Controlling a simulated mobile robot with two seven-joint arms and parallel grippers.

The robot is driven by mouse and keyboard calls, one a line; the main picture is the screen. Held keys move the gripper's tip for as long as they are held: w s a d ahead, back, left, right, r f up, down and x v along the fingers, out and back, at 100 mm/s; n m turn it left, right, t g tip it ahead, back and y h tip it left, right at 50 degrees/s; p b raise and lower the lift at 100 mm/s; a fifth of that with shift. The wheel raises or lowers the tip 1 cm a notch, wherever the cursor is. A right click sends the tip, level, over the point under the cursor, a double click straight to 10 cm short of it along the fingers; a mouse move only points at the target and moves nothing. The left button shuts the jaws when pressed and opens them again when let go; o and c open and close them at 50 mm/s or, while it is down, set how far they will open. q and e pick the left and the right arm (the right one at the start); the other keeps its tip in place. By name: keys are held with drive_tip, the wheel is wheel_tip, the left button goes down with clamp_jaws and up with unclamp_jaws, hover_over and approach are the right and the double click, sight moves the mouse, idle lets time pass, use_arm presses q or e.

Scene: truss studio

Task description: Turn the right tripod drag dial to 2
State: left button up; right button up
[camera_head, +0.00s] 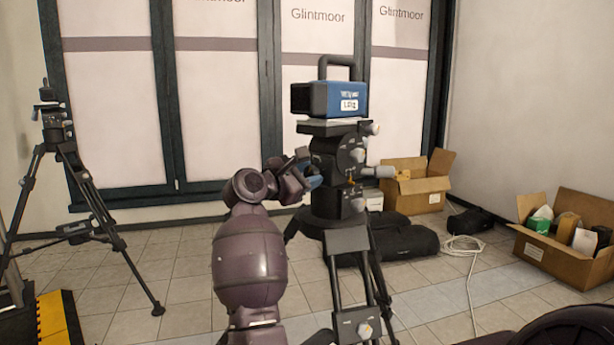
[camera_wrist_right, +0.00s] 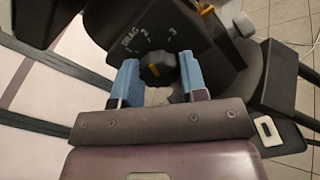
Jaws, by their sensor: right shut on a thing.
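The right tripod (camera_head: 348,240) stands in the middle of the head view, with a dark head (camera_head: 326,163) under a blue camera (camera_head: 347,98). My right gripper (camera_head: 312,182) reaches the left side of that head. In the wrist view, my right gripper (camera_wrist_right: 159,80) has its blue fingers on both sides of the black drag dial (camera_wrist_right: 157,66) and is shut on it. Behind the dial is a plate with the word DRAG and numbers, of which 2 and 3 read clearly. My left gripper is out of view.
Another tripod (camera_head: 62,150) stands at the far left by a yellow-edged black block (camera_head: 58,318). Cardboard boxes (camera_head: 425,185) (camera_head: 567,262), a black bag (camera_head: 404,240) and a white cable (camera_head: 462,250) lie on the floor at right. Open tiled floor lies left of my right arm.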

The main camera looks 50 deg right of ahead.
drive_tip(key=o, duration=0.9)
drive_tip(key=shift+a, duration=0.1)
drive_tip(key=shift+w+a+b, duration=0.15)
drive_tip(key=shift+w+a, duration=0.05)
drive_tip(key=shift+a, duration=1.55)
drive_tip(key=shift+w+a+b, duration=0.1)
drive_tip(key=shift+w+a, duration=0.05)
drive_tip(key=shift+a, duration=1.65)
drive_tip(key=shift+w+a+b, duration=0.15)
drive_tip(key=shift+w+a, duration=0.05)
drive_tip(key=shift+a, duration=1.55)
drive_tip(key=shift+a, duration=0.1)
